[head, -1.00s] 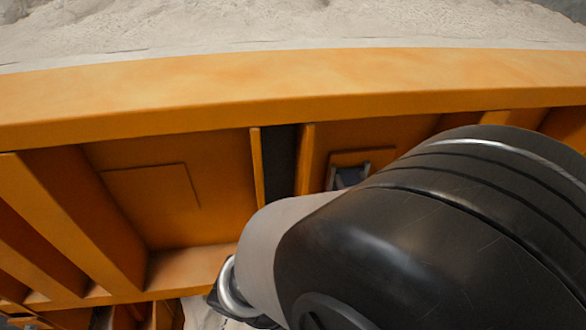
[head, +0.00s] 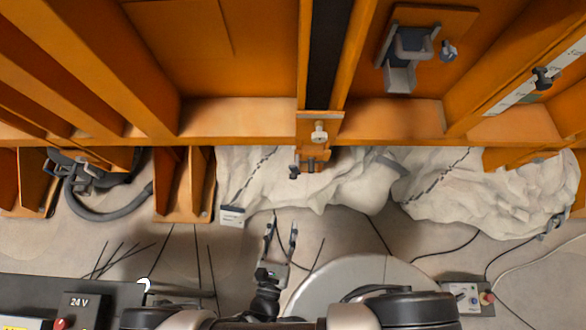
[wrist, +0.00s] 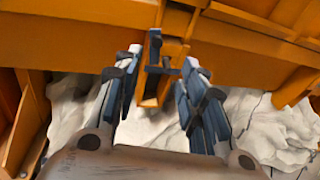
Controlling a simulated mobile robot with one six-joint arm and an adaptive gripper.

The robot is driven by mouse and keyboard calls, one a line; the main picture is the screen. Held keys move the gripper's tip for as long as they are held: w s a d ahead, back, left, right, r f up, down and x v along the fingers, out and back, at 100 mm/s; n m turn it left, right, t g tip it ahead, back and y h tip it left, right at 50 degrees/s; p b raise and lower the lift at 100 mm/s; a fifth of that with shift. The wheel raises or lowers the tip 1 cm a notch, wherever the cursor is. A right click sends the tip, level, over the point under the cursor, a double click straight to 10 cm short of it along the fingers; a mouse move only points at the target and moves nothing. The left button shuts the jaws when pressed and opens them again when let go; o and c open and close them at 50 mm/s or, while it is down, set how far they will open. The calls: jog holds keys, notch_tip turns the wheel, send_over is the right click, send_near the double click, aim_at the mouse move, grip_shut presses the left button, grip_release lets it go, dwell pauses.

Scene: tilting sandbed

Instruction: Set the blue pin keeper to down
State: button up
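My gripper (head: 282,224) is open and empty in the head view, below the orange bracket at the middle of the frame. In the wrist view my gripper (wrist: 158,75) shows its two blue-padded fingers spread apart, one on each side of the bracket. A narrow blue piece (wrist: 155,45), which looks like the pin keeper, stands upright on the bracket between the fingertips, with a dark crosspiece at its lower end. The fingers do not visibly touch it. In the head view small dark fittings (head: 309,166) show at the bracket's lower end; the blue is not clear there.
The orange frame (head: 240,122) spans the view above my gripper. Pale rock-like material (head: 340,185) lies behind the bracket. A grey latch (head: 410,48) is at upper right, a hose (head: 110,213) at left, and a control box (head: 466,297) at lower right. Cables cross the floor.

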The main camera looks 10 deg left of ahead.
jog(key=b, duration=0.3)
send_near(294, 173)
jog(key=shift+n+y, duration=0.3)
jog(key=w, duration=0.6)
jog(key=w+f, duration=0.1)
jog(key=w, duration=0.3)
jog(key=shift+a, duration=0.2)
jog(key=shift+c, duration=0.2)
grip_shut()
